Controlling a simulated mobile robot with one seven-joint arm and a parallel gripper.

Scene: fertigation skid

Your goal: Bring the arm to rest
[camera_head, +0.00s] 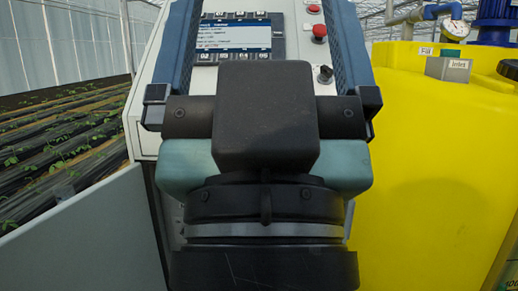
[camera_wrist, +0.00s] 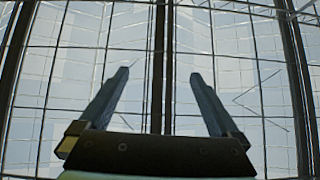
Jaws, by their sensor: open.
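My gripper (camera_wrist: 158,75) points up in the wrist view, its two blue-grey fingers wide apart with nothing between them. Behind them is only the greenhouse roof (camera_wrist: 230,60). In the head view my gripper (camera_head: 262,8) fills the middle, close to the camera, with its fingers running up past the top edge. My wrist hides much of a pale control cabinet (camera_head: 142,100) behind it. I cannot tell the gap between them.
The cabinet has a display (camera_head: 235,38), a red button (camera_head: 320,31) and a black knob (camera_head: 325,74). Planted rows (camera_head: 60,150) lie at left.

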